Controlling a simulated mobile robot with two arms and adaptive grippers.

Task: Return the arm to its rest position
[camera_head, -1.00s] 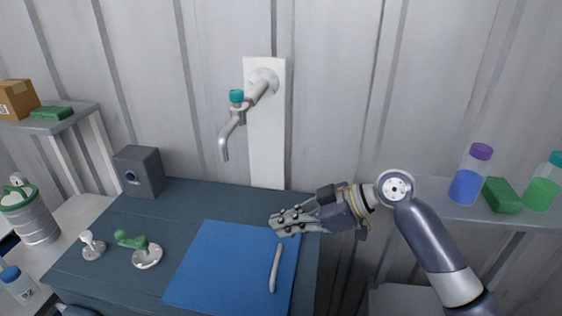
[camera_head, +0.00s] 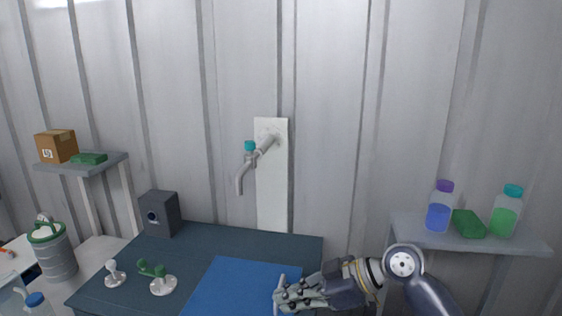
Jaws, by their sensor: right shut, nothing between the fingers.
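My right arm comes in from the lower right, and its gripper (camera_head: 284,294) is shut and empty. The gripper is over the right edge of the blue mat (camera_head: 235,284) on the dark table (camera_head: 205,240). The lower part of the mat is cut off by the frame's bottom edge. My left gripper is not in view.
A wall tap (camera_head: 250,165) is behind the table. A dark box (camera_head: 160,213) and fittings with white bases (camera_head: 163,286) stand on its left. The right shelf (camera_head: 480,240) holds a purple-capped bottle (camera_head: 439,208), a green block (camera_head: 468,224) and a teal-capped bottle (camera_head: 506,212).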

